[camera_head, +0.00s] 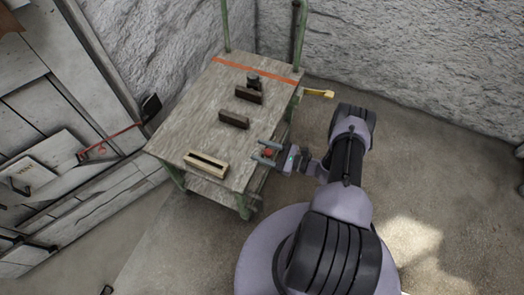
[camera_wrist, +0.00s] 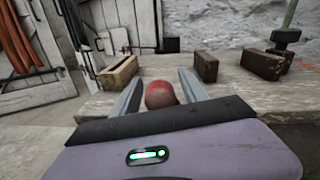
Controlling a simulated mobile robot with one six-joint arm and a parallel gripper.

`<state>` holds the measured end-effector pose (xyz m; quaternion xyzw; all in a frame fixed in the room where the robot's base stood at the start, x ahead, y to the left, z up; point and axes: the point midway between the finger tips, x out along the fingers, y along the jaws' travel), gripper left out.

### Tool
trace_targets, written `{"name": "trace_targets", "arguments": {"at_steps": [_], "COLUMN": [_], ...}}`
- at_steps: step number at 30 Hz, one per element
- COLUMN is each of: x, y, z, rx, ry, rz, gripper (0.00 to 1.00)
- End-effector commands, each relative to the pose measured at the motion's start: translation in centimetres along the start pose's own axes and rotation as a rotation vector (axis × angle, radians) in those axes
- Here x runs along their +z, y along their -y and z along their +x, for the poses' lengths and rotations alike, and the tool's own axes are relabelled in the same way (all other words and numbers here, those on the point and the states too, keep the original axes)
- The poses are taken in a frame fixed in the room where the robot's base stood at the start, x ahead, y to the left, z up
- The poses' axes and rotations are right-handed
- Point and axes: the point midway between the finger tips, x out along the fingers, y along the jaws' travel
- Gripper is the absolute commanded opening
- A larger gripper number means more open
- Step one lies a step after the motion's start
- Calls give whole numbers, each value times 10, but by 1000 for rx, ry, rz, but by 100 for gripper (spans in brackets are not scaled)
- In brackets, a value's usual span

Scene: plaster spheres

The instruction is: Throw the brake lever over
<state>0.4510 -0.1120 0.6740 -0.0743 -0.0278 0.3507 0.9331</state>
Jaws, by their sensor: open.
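A red ball-shaped knob (camera_head: 268,153) shows at the right edge of the wooden trolley top (camera_head: 185,135) in the head view. It also shows in the wrist view (camera_wrist: 160,95). It may be the end of the brake lever; no shaft can be seen below it. My gripper (camera_head: 263,152) is open, with one finger on each side of the red knob. In the wrist view the fingers (camera_wrist: 158,80) flank the knob with some gap; whether either touches it I cannot tell.
A slotted wooden block (camera_head: 206,163), two dark brown blocks (camera_head: 234,120) (camera_head: 249,96) and a dark knobbed piece (camera_head: 254,80) stand on the trolley. A yellow handle (camera_head: 319,93) juts from its right side. Floor (camera_head: 420,150) is free at right.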

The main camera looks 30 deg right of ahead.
Motion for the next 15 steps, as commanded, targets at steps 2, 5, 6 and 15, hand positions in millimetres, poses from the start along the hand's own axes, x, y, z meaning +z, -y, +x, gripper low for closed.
{"name": "trace_targets", "arguments": {"at_steps": [2, 5, 6, 15], "x": [0, 0, 0, 0], "y": [0, 0, 0, -1], "z": [0, 0, 0, 0], "rx": [0, 0, 0, 1], "ry": [0, 0, 0, 0], "rz": [0, 0, 0, 1], "gripper": [51, 47, 39, 0]}}
